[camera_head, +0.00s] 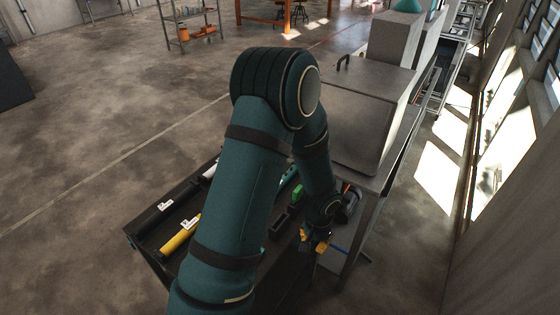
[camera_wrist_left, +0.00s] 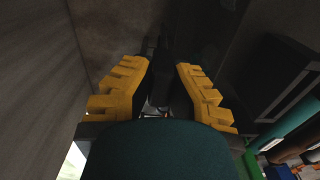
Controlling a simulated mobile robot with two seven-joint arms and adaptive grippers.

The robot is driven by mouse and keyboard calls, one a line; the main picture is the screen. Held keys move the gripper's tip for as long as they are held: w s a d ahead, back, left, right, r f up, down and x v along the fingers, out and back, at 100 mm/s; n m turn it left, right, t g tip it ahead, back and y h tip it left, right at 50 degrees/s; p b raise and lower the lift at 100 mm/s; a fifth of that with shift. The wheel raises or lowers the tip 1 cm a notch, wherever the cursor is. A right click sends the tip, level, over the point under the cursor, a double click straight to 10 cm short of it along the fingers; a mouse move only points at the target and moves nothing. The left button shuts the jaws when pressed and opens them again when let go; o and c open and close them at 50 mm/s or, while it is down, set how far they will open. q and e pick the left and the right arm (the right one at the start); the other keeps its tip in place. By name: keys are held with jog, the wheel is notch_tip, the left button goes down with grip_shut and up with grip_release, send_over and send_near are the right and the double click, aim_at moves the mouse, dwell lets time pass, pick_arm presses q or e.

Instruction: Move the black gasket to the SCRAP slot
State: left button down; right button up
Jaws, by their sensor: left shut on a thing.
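My left gripper (camera_head: 315,241) has yellow fingers and hangs at the right end of the dark tray, beside the grey cabinet. In the left wrist view its two toothed fingers (camera_wrist_left: 163,92) stand on either side of a dark thing (camera_wrist_left: 161,88). The gripper is shut on this thing; its colour fits the black gasket, but its outline is hard to make out. I cannot pick out a SCRAP slot; no such label is readable, and my left arm hides the middle of the tray. My right gripper is not in view.
The dark tray (camera_head: 134,231) holds a black cylinder (camera_head: 147,222), a yellow cylinder (camera_head: 177,240) and green pieces (camera_head: 280,222). White tags are too small to read. A grey box-shaped cabinet (camera_head: 352,125) stands close behind the gripper.

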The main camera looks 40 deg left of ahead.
pick_arm(q)
jog(key=a+r+p, duration=0.2)
jog(key=a+r, duration=0.3)
jog(key=r, duration=0.4)
notch_tip(320, 180, up, 12)
jog(key=p, duration=0.3)
send_over(279, 227)
jog(key=w+a, duration=0.1)
jog(key=w, duration=0.1)
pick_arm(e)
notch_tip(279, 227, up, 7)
pick_arm(q)
notch_tip(279, 227, down, 9)
jog(key=b, duration=0.5)
jog(key=shift+s+n, duration=0.2)
jog(key=shift+n, duration=0.2)
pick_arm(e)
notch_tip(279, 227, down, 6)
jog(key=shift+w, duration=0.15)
pick_arm(q)
jog(key=shift+f+b, duration=0.1)
jog(key=shift+b, duration=0.25)
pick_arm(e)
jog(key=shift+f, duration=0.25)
pick_arm(q)
jog(key=shift+s+a+r, duration=0.1)
jog(key=shift+r, duration=0.1)
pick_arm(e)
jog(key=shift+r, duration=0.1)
